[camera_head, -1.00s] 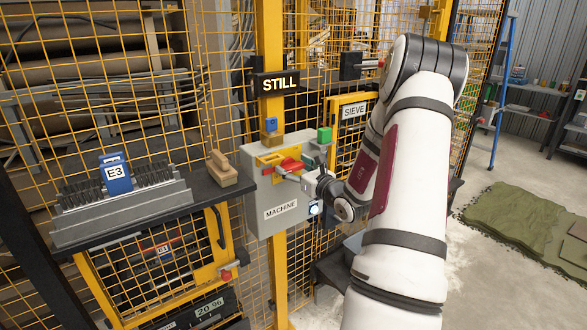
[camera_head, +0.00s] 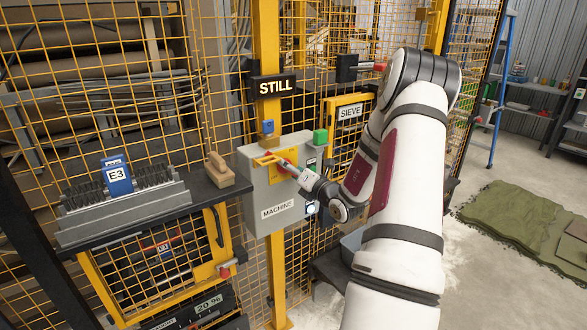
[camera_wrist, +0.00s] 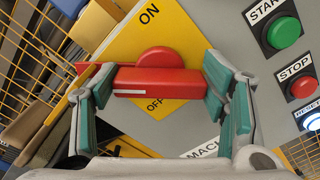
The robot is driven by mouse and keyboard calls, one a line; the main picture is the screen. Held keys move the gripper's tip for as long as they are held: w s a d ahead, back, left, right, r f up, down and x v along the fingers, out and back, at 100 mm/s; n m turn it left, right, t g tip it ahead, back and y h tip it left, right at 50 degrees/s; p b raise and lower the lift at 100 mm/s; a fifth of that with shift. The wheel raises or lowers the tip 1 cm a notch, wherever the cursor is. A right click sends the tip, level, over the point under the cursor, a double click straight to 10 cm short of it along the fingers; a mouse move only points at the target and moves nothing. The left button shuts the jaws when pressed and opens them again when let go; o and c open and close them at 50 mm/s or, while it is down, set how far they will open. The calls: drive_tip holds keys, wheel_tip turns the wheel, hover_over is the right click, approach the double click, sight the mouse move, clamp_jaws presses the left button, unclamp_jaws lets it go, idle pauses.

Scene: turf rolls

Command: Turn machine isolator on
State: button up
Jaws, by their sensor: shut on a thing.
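The machine isolator is a red handle (camera_wrist: 160,80) on a yellow plate (camera_wrist: 165,45), on a grey box labelled MACHINE (camera_head: 262,190). In the wrist view the plate reads ON above the handle and OFF below it. The handle lies level across that view, between the two words. My gripper (camera_wrist: 158,82) has its teal fingers at the two ends of the handle and is shut on it. In the head view my gripper (camera_head: 290,168) hides most of the red handle.
Beside the plate are a green START button (camera_wrist: 284,32), a red STOP button (camera_wrist: 303,87) and a RESET button (camera_wrist: 312,121). A lit STILL sign (camera_head: 276,88) hangs above the box. A shelf with a wooden block (camera_head: 219,170) stands left. Yellow mesh fencing (camera_head: 345,110) is behind.

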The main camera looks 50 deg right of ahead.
drive_tip(key=m, duration=0.2)
drive_tip(key=m+p, duration=0.1)
drive_tip(key=m, duration=0.1)
drive_tip(key=m+p, duration=0.1)
drive_tip(key=m, duration=0.1)
drive_tip(key=shift+w+a, duration=0.2)
drive_tip(key=shift+a, duration=0.2)
drive_tip(key=shift+f+m+p, duration=0.15)
drive_tip(key=shift+m+p, duration=0.6)
drive_tip(key=shift+m, duration=0.75)
drive_tip(key=o, duration=1.1)
drive_tip(key=shift+o, duration=0.2)
drive_tip(key=shift+d, duration=0.15)
drive_tip(key=shift+s, duration=0.25)
drive_tip(key=v, duration=1.2)
drive_tip(key=shift+a, duration=0.25)
